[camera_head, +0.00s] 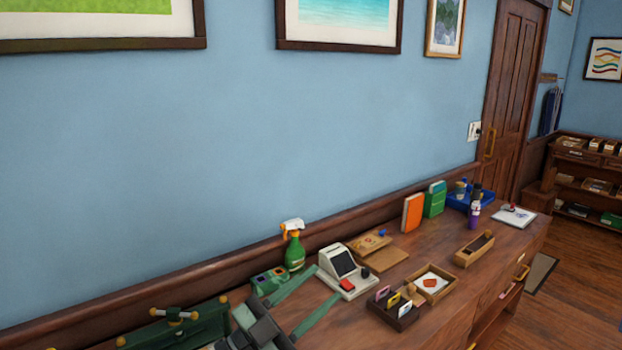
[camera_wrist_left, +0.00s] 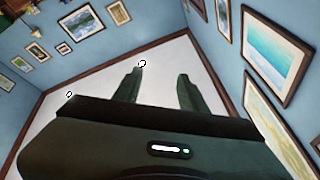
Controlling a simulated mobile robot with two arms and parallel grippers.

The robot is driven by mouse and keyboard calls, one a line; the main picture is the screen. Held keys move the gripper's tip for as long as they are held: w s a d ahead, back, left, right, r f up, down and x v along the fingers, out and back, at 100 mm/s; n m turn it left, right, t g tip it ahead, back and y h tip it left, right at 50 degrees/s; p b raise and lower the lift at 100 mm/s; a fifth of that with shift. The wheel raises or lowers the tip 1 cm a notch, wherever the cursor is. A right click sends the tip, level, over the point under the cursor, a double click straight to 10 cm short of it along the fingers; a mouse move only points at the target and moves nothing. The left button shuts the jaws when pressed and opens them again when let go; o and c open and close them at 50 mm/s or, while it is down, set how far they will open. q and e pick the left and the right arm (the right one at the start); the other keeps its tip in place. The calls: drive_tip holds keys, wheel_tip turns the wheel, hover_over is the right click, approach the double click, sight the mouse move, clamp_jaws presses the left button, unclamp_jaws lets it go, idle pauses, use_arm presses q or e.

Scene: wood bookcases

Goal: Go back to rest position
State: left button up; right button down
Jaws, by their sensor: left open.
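My left gripper (camera_head: 328,281) is at the bottom of the head view, over the near part of the wooden counter (camera_head: 405,250). Its two grey-green fingers are spread apart with nothing between them. In the left wrist view the fingers (camera_wrist_left: 158,75) also stand apart and empty, against a white ceiling and blue walls with framed pictures. My right gripper is not in view.
Beside the left gripper are a green spray bottle (camera_head: 294,252) and a white card terminal (camera_head: 344,268). A dark card box (camera_head: 397,316) and a wooden tray (camera_head: 440,292) lie to its right. A blue wall (camera_head: 240,150) runs behind the counter. Open floor (camera_head: 570,290) lies at right.

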use_arm(q)
drive_tip(key=w+a+f+n+t+y, duration=0.1)
drive_tip(key=a+f+n+t+y, duration=0.2)
drive_tip(key=a+f+n+y, duration=0.35)
drive_tip(key=a+f+n+t+y, duration=0.3)
drive_tip(key=a+f+n+y, duration=0.1)
drive_tip(key=a+n+y, duration=0.45)
drive_tip(key=s+a+f+n+g+y, duration=0.2)
drive_tip(key=s+a+f+g+y, duration=0.25)
drive_tip(key=f, duration=0.45)
drive_tip(key=s+a+f+m+g+h, duration=0.1)
drive_tip(key=s+f+g, duration=0.5)
drive_tip(key=s, duration=0.6)
drive_tip(key=s+a+f+g+h, duration=0.1)
drive_tip(key=s+f+g, duration=0.5)
drive_tip(key=s, duration=0.6)
drive_tip(key=s+a+f+x, duration=0.1)
drive_tip(key=s+x, duration=0.2)
drive_tip(key=x, duration=1)
drive_tip(key=s+a+x, duration=0.1)
drive_tip(key=s+x, duration=0.1)
drive_tip(key=x, duration=1.1)
drive_tip(key=s+a+f+g, duration=0.1)
drive_tip(key=s+a+f, duration=0.1)
drive_tip(key=s+f, duration=1.5)
drive_tip(key=shift+s+a+f+m+y, duration=0.2)
drive_tip(key=shift+s+m+y, duration=0.2)
drive_tip(key=shift+s, duration=0.15)
